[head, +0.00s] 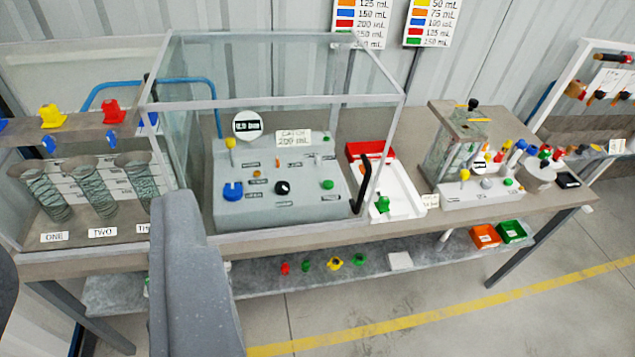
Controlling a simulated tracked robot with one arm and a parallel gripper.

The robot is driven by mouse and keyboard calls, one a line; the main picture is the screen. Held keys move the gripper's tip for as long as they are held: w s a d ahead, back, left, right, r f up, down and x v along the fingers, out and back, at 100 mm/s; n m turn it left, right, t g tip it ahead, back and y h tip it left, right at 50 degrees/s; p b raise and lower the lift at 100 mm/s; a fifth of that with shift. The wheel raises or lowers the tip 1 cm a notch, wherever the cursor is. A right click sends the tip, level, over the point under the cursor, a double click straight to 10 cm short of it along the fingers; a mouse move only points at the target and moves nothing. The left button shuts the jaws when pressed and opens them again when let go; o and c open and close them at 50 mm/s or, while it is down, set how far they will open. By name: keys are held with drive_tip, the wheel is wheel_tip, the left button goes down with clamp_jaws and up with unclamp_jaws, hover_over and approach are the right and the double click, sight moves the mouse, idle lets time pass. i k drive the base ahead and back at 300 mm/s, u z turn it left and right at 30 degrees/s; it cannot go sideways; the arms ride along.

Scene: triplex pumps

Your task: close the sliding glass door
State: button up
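A clear glass enclosure (275,101) with a pale metal frame stands on the bench in the middle of the head view. It surrounds a grey control panel (285,209) with a round gauge and several knobs. A black upright handle (361,186) is at the enclosure's front right edge. The pane itself is hard to see, so I cannot tell how far the sliding door spans the front. A grey part of mine (192,285) rises from the bottom, left of centre, overlapping the bench edge. It is well apart from the handle. No pair of fingertips can be made out.
A red-and-white tray (385,190) is right of the enclosure, then a smaller pump unit (462,145). Small coloured parts and orange and green bins (487,235) lie on the lower shelf. The floor in front is clear.

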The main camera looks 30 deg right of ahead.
sight(144, 108)
drive_tip(key=z, duration=0.4)
drive_tip(key=i, duration=1)
drive_tip(key=z, duration=0.05)
drive_tip(key=k, duration=0.85)
drive_tip(key=z, duration=0.55)
drive_tip(key=i, duration=1)
drive_tip(key=u, duration=0.05)
